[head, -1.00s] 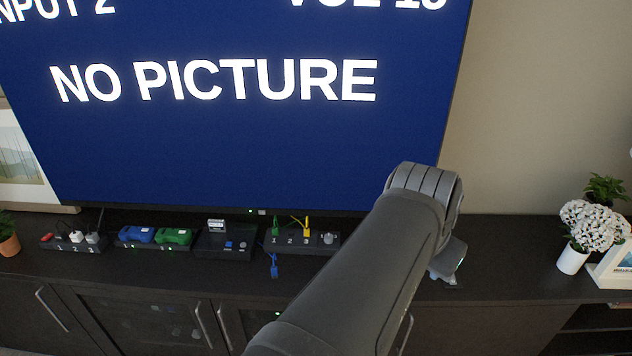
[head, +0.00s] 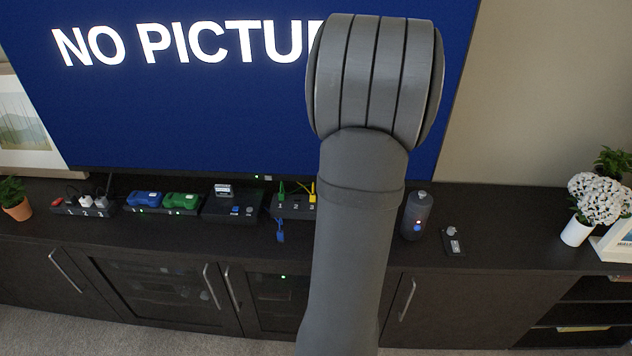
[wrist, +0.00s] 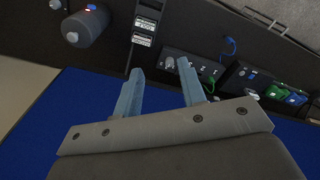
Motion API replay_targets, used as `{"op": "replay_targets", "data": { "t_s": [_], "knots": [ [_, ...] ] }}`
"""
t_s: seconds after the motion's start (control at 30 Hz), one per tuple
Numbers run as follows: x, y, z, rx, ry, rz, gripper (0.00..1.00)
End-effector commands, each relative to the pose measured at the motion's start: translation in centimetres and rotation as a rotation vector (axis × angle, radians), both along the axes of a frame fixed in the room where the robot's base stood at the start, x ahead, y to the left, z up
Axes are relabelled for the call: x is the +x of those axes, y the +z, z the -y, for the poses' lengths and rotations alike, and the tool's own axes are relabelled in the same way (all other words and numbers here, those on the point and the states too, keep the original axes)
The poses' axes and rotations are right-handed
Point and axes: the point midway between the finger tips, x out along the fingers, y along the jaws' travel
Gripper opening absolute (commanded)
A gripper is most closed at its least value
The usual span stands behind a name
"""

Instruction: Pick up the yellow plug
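The yellow plug (head: 312,188) stands in socket 3 of a black numbered strip (head: 290,208) on the dark cabinet, in the head view just left of my arm. The strip's right end is hidden behind my arm there. In the wrist view the same strip (wrist: 199,69) lies beyond the right finger, and I cannot make out the yellow plug clearly. My gripper (wrist: 159,68) is open, with two pale blue fingers apart and nothing between them. It is hidden behind my arm in the head view.
A green plug (head: 281,190) stands at socket 1, and a blue plug (head: 280,234) hangs below the strip. To the left are a black box (head: 228,208) and green and blue blocks. A grey cylinder (head: 417,216) stands to the right. The television rises behind.

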Motion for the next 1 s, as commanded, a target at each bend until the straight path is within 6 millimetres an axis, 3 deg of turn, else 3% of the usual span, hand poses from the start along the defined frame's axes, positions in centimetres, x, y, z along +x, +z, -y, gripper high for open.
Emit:
{"op": "replay_targets", "data": {
  "t_s": [0.03, 0.2, 0.4, 0.5, 0.7, 0.87, 1.0],
  "knots": [
    [2.2, -0.8, -1.1, -0.004, 0.085, -0.010, 0.37],
    [8.2, -3.2, -4.9, -0.016, 0.375, -0.029, 0.37],
    [14.0, -6.9, -10.3, -0.026, 0.710, -0.052, 0.37],
    [16.0, -8.6, -12.6, -0.031, 0.843, -0.057, 0.37],
    [17.7, -10.4, -15.0, -0.034, 0.982, -0.064, 0.37],
    [17.9, -11.6, -15.5, -0.033, 1.006, -0.068, 0.37],
    [17.8, -14.4, -15.4, -0.032, 1.005, -0.070, 0.37]
  ]
}}
